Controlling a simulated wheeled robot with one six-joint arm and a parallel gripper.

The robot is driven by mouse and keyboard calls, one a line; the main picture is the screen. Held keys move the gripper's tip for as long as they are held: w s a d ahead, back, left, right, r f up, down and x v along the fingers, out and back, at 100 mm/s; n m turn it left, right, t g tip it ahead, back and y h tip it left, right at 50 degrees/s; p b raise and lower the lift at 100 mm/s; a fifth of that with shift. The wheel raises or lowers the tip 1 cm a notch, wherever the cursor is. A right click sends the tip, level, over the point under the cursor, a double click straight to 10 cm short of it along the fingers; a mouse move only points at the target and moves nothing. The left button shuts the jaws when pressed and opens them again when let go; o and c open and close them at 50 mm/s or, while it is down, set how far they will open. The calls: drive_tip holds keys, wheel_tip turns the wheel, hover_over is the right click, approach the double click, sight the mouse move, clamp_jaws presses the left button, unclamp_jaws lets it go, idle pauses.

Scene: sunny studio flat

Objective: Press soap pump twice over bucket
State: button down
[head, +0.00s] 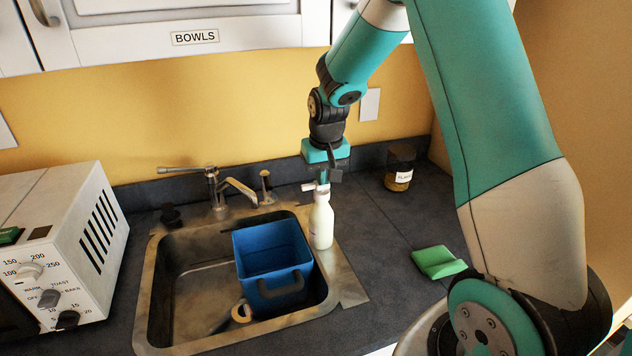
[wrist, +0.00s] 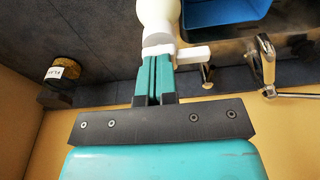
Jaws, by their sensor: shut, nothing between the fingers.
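The white soap pump bottle (head: 321,222) stands upright on the sink's right rim, beside the blue bucket. Its spout points left, toward the bucket. The blue bucket (head: 262,252) sits in the sink basin, with its handle at the front. My gripper (head: 323,180) is shut and empty, pointing down directly above the pump head. In the wrist view the shut fingers (wrist: 153,75) meet or nearly meet the pump head (wrist: 158,47); I cannot tell if they touch. The bottle's body and part of the bucket show at the top of that view.
A steel faucet (head: 215,190) stands behind the sink (head: 150,310). A labelled jar (head: 399,168) and a green sponge (head: 437,262) lie to the right on the dark counter. A white toaster oven (head: 65,245) stands at left. A tape-like ring (head: 241,312) lies in the basin.

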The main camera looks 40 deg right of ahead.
drive_tip(key=shift+f, duration=0.2)
drive_tip(key=shift+r, duration=0.1)
wheel_tip(320, 180, up, 9)
drive_tip(key=p, duration=0.7)
drive_tip(key=shift+w+r, duration=0.1)
drive_tip(key=shift+r, duration=0.1)
idle(0.7)
